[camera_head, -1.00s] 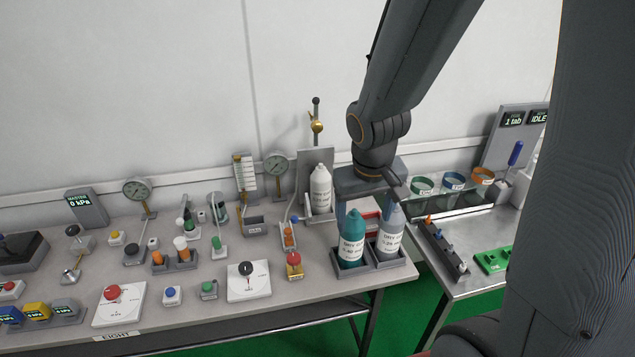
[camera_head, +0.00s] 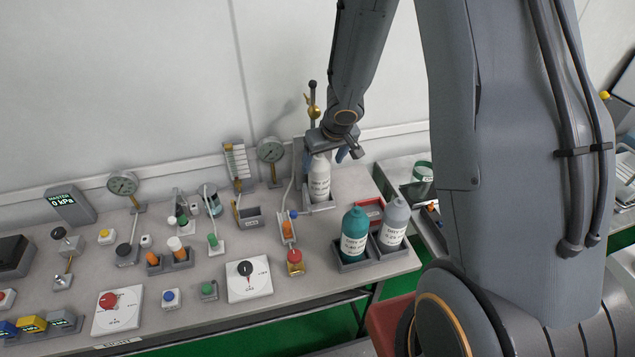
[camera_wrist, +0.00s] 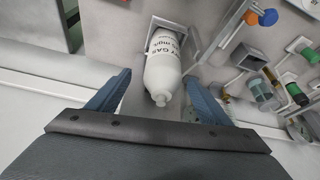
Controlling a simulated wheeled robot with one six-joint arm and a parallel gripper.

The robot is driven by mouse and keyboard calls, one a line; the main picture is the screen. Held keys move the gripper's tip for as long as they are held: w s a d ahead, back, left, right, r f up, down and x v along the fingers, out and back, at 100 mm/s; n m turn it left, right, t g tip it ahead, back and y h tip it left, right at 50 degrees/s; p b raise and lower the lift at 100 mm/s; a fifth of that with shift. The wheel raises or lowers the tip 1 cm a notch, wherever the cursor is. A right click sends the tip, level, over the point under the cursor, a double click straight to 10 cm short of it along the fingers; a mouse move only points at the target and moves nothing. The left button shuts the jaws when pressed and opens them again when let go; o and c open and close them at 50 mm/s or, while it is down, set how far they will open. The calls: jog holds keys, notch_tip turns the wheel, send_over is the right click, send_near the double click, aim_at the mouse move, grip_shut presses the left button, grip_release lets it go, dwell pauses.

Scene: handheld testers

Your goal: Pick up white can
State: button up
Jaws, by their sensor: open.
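The white can (camera_head: 320,180) stands upright in a grey holder (camera_head: 321,205) at the back right of the bench. In the wrist view the white can (camera_wrist: 162,66) shows printed text and a narrow nozzle toward my gripper. My gripper (camera_wrist: 155,95) is open, with one blue finger on each side of the can's top end. I cannot tell whether either finger touches it. In the head view my gripper (camera_head: 326,156) is at the can's top and hides part of it.
A teal bottle (camera_head: 354,232) and a grey bottle (camera_head: 393,222) stand in holders in front, to the right. A gauge (camera_head: 270,150) and a brass-fitted post (camera_head: 313,108) are close by. Several switches and buttons fill the bench to the left.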

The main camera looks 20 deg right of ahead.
aim_at(319, 178)
jog(key=shift+a+b+x, duration=0.15)
jog(key=shift+b+x, duration=1.05)
jog(key=shift+x, duration=0.2)
jog(key=shift+a+b+x, duration=0.15)
jog(key=shift+b+x, duration=1.05)
jog(key=shift+x, duration=0.25)
jog(key=shift+s, duration=0.1)
jog(key=shift+c, duration=0.2)
jog(key=c, duration=1.3)
jog(key=shift+r, duration=0.2)
